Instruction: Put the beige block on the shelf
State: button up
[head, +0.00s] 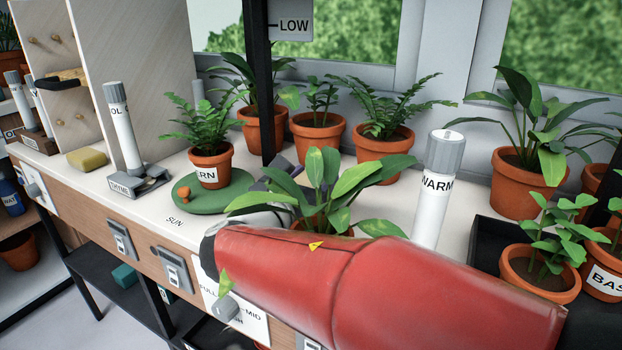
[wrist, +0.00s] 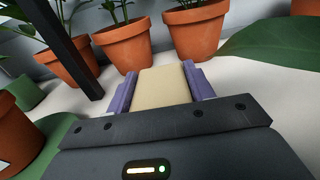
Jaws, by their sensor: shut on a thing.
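In the wrist view, the beige block (wrist: 163,87) sits between the two purple fingers of my gripper (wrist: 160,80). The fingers are shut on its sides, and the block is in front of several terracotta pots. In the head view, my red arm crosses the front of the counter. My gripper (head: 275,181) shows only partly there, behind a leafy plant, and the block is hidden. A dark lower shelf (head: 85,262) runs below the counter, with a teal block (head: 124,275) on it. I cannot tell which shelf the task means.
A fern pot (head: 210,164) stands on a green round mat (head: 215,192) left of my gripper. A leafy plant (head: 325,190) stands close by my arm. A white cylinder (head: 436,190) stands at right. A yellowish sponge (head: 87,158) lies at left. A black post (head: 260,80) rises behind.

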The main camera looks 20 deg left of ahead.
aim_at(311, 178)
jog(key=shift+f, duration=0.1)
jog(key=o, duration=1.1)
notch_tip(311, 178, up, 20)
jog(key=p, duration=0.2)
jog(key=shift+p, duration=0.4)
